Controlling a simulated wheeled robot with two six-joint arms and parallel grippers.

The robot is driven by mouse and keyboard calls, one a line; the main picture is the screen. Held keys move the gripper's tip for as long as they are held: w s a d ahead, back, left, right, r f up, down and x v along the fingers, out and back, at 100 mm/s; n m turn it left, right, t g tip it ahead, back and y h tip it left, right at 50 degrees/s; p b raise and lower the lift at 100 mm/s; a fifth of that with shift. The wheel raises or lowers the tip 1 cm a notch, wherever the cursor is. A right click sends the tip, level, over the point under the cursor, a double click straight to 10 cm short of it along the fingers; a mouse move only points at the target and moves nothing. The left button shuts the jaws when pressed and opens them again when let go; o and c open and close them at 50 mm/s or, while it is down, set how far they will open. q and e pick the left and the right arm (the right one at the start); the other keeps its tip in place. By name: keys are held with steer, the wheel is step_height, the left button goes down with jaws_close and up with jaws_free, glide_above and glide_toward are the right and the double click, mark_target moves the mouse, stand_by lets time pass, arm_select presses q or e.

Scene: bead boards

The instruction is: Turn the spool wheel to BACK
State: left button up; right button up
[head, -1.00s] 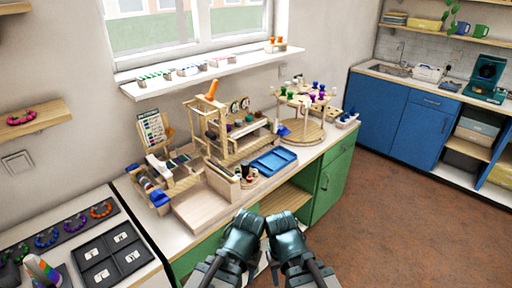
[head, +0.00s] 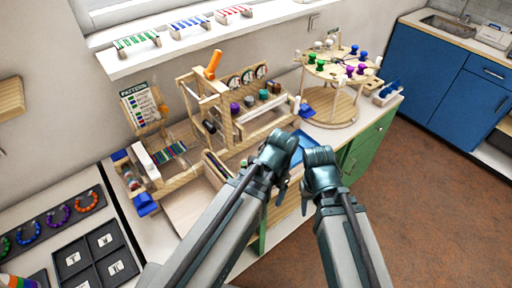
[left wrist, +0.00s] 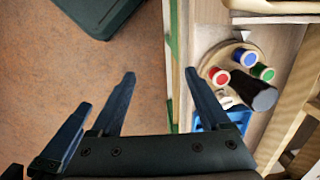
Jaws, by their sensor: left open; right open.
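In the left wrist view, a small round wooden wheel (left wrist: 240,54) carries red, blue and green spools and a tall dark knob (left wrist: 250,93). A small pale pointer lies by its edge, and I cannot read any label. In the head view this wheel is mostly hidden behind my left arm. My left gripper (head: 277,160) is open and empty; in the left wrist view its fingers (left wrist: 160,90) are apart, to the left of the wheel and not touching it. My right gripper (head: 317,168) is open and empty, beside the left one at the bench front.
A larger round stand (head: 318,67) with coloured pegs is at the back right. A wooden loom frame (head: 222,120), a pattern board (head: 140,104) and a blue tray (head: 308,138) crowd the bench. The floor (head: 430,200) at right is clear.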

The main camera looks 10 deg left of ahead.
arm_select(q)
steer(key=w+a+r+m+p, duration=0.4)
steer(key=w+r+m+p, duration=0.25)
steer(key=r, duration=0.25)
step_height(320, 180, up, 5)
steer(key=m+h+p, duration=0.1)
steer(key=m+p, duration=0.5)
steer(key=m, duration=0.2)
glide_above(253, 159)
steer(key=shift+r, duration=0.15)
arm_select(e)
step_height(253, 159, up, 14)
steer(key=shift+r, duration=0.2)
steer(key=shift+s+f, duration=0.1)
arm_select(q)
step_height(253, 159, down, 14)
steer(key=b, duration=1.4)
steer(key=shift+r, duration=0.1)
steer(key=shift+s, duration=0.1)
arm_select(e)
step_height(253, 159, down, 14)
steer(key=shift+r, duration=0.2)
arm_select(q)
jaws_close()
